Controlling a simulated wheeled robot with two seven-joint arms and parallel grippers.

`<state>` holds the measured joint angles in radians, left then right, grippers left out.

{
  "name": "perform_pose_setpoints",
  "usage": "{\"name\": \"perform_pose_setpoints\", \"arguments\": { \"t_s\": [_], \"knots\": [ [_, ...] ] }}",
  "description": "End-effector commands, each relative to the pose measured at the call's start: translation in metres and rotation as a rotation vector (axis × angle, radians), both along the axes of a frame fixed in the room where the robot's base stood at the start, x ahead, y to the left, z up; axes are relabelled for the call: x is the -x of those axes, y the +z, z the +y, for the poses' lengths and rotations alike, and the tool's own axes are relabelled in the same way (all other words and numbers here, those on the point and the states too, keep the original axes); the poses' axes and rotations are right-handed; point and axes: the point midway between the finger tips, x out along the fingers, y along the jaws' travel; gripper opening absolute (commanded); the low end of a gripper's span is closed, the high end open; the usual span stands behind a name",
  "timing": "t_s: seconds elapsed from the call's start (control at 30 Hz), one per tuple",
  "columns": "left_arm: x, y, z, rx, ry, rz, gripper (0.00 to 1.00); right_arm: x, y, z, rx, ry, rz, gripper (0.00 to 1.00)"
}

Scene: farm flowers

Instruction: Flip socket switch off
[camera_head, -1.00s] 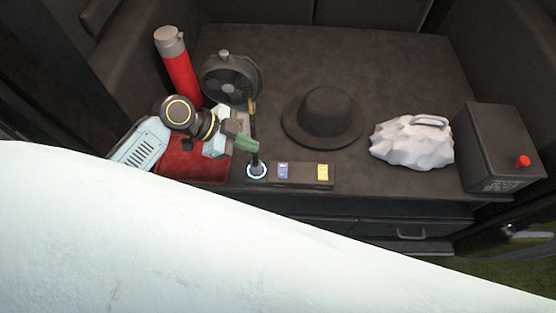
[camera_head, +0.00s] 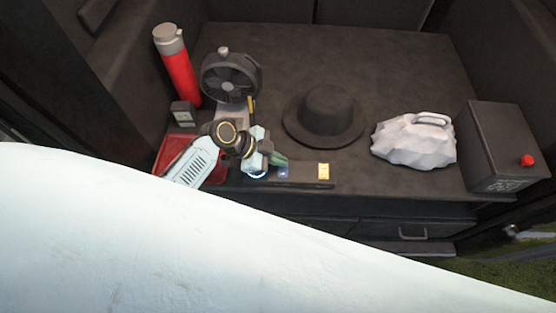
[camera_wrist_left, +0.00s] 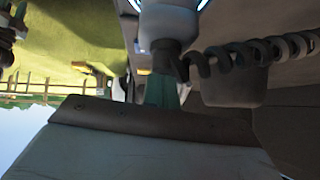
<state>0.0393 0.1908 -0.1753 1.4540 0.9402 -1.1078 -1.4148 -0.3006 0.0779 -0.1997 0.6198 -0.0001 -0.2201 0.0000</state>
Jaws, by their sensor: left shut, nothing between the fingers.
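The socket strip (camera_head: 305,184) is a low dark bar at the front edge of the dark shelf. It bears a blue switch (camera_head: 283,173) on the left and a yellow switch (camera_head: 323,171) on the right. My left gripper (camera_head: 279,161) has green fingertips, shut and empty, just above and behind the blue switch. I cannot tell whether they touch it. The green fingers also show in the left wrist view (camera_wrist_left: 161,92), below a pale rounded part with a coiled cord (camera_wrist_left: 255,50). The switches cannot be made out there. My right gripper is not in view.
A dark hat (camera_head: 323,115) lies behind the strip. A fan (camera_head: 229,77), a red bottle (camera_head: 177,66) and a red tray (camera_head: 168,151) are at left. A white jug (camera_head: 414,141) and dark box (camera_head: 502,147) stand at right. The shelf's back middle is clear.

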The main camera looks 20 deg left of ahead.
Motion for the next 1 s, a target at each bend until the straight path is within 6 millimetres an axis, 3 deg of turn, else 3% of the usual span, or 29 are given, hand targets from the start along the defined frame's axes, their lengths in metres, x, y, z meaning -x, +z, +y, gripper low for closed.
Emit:
{"name": "perform_pose_setpoints", "arguments": {
  "t_s": [0.47,0.63,1.0],
  "knots": [
    [-0.001,-0.009,0.001,0.001,0.0,0.0,0.0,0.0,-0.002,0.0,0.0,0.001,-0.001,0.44],
    [-0.005,-0.018,0.002,0.016,-0.001,0.056,0.0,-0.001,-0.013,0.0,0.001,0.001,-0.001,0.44],
    [0.001,-0.015,0.0,0.016,-0.001,0.063,0.0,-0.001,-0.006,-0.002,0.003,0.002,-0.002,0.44]
  ]
}}
